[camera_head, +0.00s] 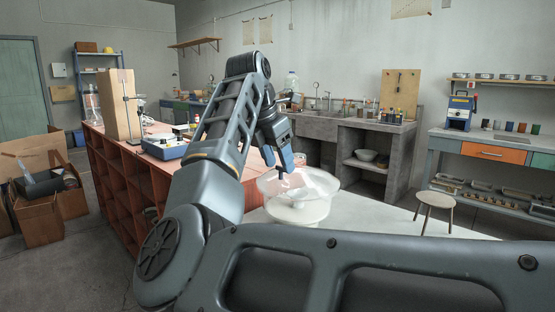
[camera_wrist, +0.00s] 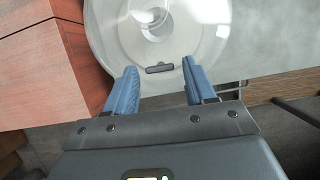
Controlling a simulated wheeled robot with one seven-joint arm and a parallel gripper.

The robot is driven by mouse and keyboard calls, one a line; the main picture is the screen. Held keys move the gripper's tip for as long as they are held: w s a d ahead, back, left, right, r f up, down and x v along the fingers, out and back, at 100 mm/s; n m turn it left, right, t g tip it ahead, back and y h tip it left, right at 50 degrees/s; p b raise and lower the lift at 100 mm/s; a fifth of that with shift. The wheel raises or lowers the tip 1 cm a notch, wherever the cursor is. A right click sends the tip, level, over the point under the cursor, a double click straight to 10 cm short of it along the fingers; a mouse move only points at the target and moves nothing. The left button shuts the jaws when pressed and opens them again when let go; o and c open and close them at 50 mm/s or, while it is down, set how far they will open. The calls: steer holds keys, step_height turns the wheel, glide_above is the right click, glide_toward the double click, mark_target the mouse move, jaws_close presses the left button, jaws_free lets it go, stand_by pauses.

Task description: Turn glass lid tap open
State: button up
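A clear glass lid (camera_head: 322,186) covers a white round vessel (camera_head: 297,212) on the bench in the head view. In the wrist view the glass lid (camera_wrist: 205,45) fills the upper middle. The tap shows there as a small dark bar (camera_wrist: 159,68) near the lid's near edge, lying crosswise. My gripper (camera_wrist: 158,72) is open, with one blue finger on each side of the tap and a gap to both. In the head view my gripper (camera_head: 283,168) points down over the lid's left part. I cannot tell the height of the fingertips above the tap.
A reddish wooden cabinet (camera_head: 115,175) stands left of the vessel, with a blue device (camera_head: 165,148) on top. The pale bench top (camera_head: 375,222) is clear right of the vessel. A stool (camera_head: 436,200) and a concrete sink unit (camera_head: 345,135) stand beyond.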

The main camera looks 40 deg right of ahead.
steer(key=c, duration=0.9)
steer(key=shift+n, duration=0.3)
steer(key=n, duration=0.1)
steer(key=n+t, duration=0.1)
steer(key=n, duration=0.1)
steer(key=shift+s+n+t+y, duration=0.2)
steer(key=shift+n+t+y, duration=0.1)
steer(key=n, duration=0.2)
steer(key=n+t+b, duration=0.1)
steer(key=n, duration=0.1)
steer(key=shift+s+d+t+y, duration=0.1)
steer(key=shift+s+t+y, duration=0.05)
steer(key=shift+t+y, duration=0.15)
steer(key=n+b, duration=0.1)
steer(key=n, duration=0.1)
steer(key=n+t+y+b, duration=0.1)
steer(key=n, duration=0.2)
steer(key=shift+s+d+f+y+b, duration=0.1)
steer(key=shift+s+d+y+b, duration=0.1)
steer(key=shift+y+b, duration=0.15)
steer(key=shift+d+n+y+b, duration=0.1)
steer(key=shift+n+y+b, duration=0.45)
steer(key=shift+n, duration=0.6)
steer(key=shift+d+n+y+b, duration=0.1)
steer(key=shift+n+y+b, duration=0.2)
steer(key=shift+n+b, duration=0.6)
steer(key=shift+n, duration=0.45)
